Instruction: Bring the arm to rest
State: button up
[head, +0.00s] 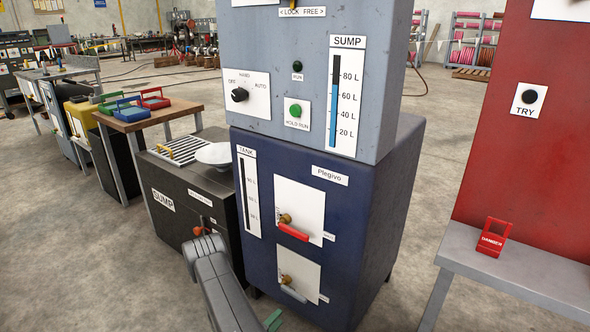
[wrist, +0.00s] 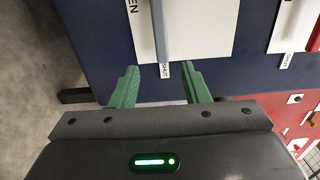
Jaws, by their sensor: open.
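My gripper (wrist: 158,75) is open, with its two green fingers spread apart and nothing held between them. In the wrist view it faces the blue tank cabinet, near the lower valve's grey handle (wrist: 161,32), whose end shows just beyond the gap between the fingertips. I cannot tell whether the fingers touch anything. In the head view my grey arm (head: 218,285) reaches in from the bottom, and only a bit of a green finger (head: 273,320) shows at the lower edge. The grey handle (head: 293,294) shows just right of it.
The blue cabinet (head: 385,215) stands directly ahead. Its upper valve has a red handle (head: 292,232). A black sump box (head: 190,185) stands to the left, close behind my arm. A grey bench (head: 520,280) with a red danger tag (head: 493,238) is at right.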

aim_at(296, 298)
jog(key=b+x, duration=0.2)
jog(key=x, duration=1)
jog(key=shift+w+d+b, duration=0.1)
jog(key=shift+b, duration=0.2)
